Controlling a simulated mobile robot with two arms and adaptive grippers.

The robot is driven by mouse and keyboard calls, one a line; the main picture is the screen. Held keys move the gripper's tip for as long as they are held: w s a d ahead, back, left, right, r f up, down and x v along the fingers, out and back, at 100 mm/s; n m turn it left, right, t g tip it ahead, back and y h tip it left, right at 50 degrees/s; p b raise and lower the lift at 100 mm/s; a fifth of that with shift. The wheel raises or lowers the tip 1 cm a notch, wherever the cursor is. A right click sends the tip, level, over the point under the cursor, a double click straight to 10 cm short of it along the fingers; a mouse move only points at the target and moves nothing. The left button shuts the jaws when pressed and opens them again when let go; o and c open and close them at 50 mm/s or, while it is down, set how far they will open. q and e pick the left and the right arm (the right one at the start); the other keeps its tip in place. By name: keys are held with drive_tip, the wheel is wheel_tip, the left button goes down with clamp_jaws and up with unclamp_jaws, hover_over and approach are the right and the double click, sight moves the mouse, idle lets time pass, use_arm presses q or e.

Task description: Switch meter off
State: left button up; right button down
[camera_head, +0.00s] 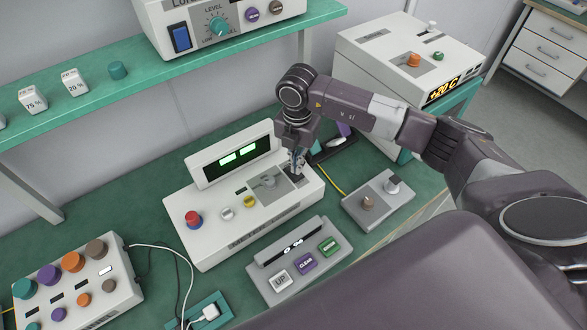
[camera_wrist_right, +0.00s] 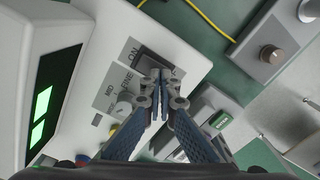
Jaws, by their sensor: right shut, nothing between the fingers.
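The meter (camera_head: 245,205) is a white box on the green bench, with a raised display (camera_head: 238,158) showing lit green marks. The display also glows green in the right wrist view (camera_wrist_right: 40,115). A switch plate (camera_head: 297,178) is at the meter's right end. In the right wrist view a dark switch (camera_wrist_right: 150,62) lies beside the label "ON" (camera_wrist_right: 131,50). My right gripper (camera_head: 298,160) is shut and empty, pointing down at this switch. Its fingertips (camera_wrist_right: 161,76) cover part of the switch; I cannot tell whether they touch. My left gripper is not in view.
A grey unit with buttons (camera_head: 298,262) stands in front of the meter. A grey box with knobs (camera_head: 380,202) is to the right, a white knob panel (camera_head: 75,285) at lower left. A green shelf (camera_head: 150,75) hangs behind. A yellow cable (camera_head: 330,178) runs beside the gripper.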

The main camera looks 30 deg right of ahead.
drive_tip(key=shift+r+p, duration=1.6)
drive_tip(key=shift+r, duration=1.15)
drive_tip(key=shift+f, duration=0.1)
